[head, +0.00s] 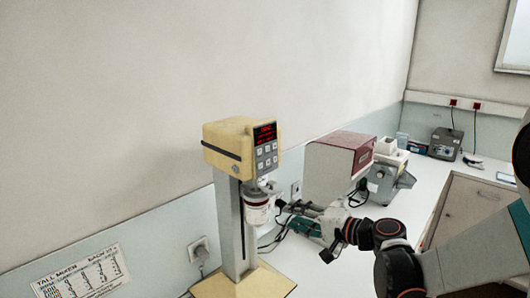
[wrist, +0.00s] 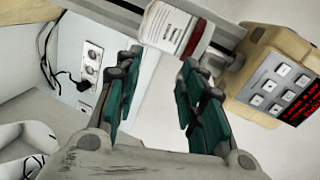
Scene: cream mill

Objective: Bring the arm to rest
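My gripper (head: 284,213) is beside the cream-coloured mixer (head: 236,148) in the head view, with my arm reaching in from the right. In the wrist view my gripper (wrist: 158,62) has its two teal-padded fingers spread apart with nothing between them. A white jar with a dark red band (head: 257,212) is at the mixer's column, under its head. The jar (wrist: 172,28) also shows just beyond the fingertips in the wrist view, apart from the pads as far as I can tell.
The mixer's keypad and red display (wrist: 296,105) are close on the right in the wrist view. A red-and-grey box-shaped machine (head: 338,165) and a grey device (head: 388,178) stand on the white bench behind my gripper. A wall socket (head: 198,249) and cables are near.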

